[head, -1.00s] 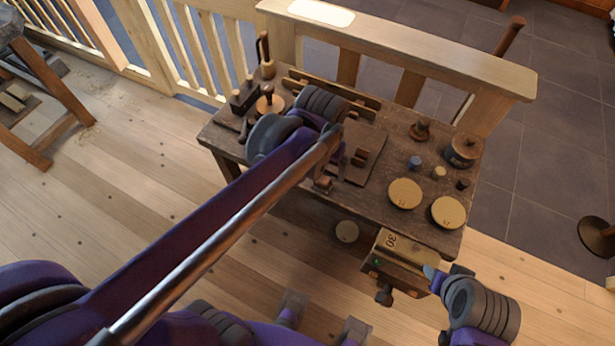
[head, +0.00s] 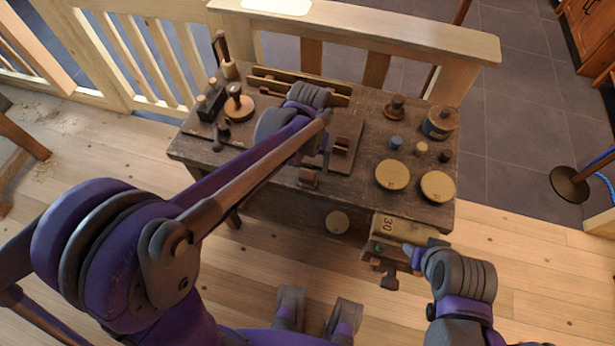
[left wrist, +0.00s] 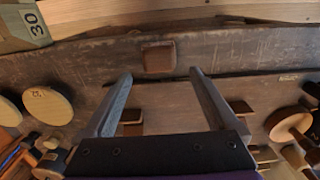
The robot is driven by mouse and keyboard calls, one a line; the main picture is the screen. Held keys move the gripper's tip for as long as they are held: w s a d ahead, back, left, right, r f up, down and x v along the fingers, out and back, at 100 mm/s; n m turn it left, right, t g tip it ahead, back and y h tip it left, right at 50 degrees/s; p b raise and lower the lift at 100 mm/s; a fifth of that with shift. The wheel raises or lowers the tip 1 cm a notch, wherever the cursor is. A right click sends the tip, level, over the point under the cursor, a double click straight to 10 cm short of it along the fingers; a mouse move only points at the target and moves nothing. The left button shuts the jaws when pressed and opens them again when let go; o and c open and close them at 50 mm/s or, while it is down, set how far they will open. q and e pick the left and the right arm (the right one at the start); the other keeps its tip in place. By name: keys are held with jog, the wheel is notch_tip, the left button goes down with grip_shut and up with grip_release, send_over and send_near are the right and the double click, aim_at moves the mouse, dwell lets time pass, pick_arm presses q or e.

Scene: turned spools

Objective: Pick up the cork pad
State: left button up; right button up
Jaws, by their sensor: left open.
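A small brown square block (head: 310,178), which looks like the cork pad, lies near the front edge of the workbench (head: 270,205). In the left wrist view the block (left wrist: 159,56) sits just beyond my fingertips, roughly centred between them. My left gripper (left wrist: 160,75) is open and empty, its two fingers apart above the bench top. In the head view my left forearm partly hides this gripper (head: 318,158). My right gripper (head: 424,248) is beside the box marked 30, and its finger gap is unclear.
Two round tan discs (head: 392,174) (head: 438,186) lie right of the block. The box marked 30 (head: 400,228) is at the front edge. Small spools and a round tin (head: 440,122) stand at the back right. A wooden knobbed tool (head: 238,105) stands left. A railing (head: 350,30) runs behind.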

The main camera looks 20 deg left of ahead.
aim_at(309, 171)
pick_arm(q)
notch_tip(309, 171, down, 4)
jog(key=shift+f, duration=0.1)
jog(key=c, duration=1.4)
notch_tip(309, 171, up, 10)
jog(key=shift+r+p, duration=0.1)
jog(key=shift+p, duration=0.3)
jog(key=shift+c, duration=0.3)
jog(key=o, duration=0.7)
jog(key=c, duration=0.4)
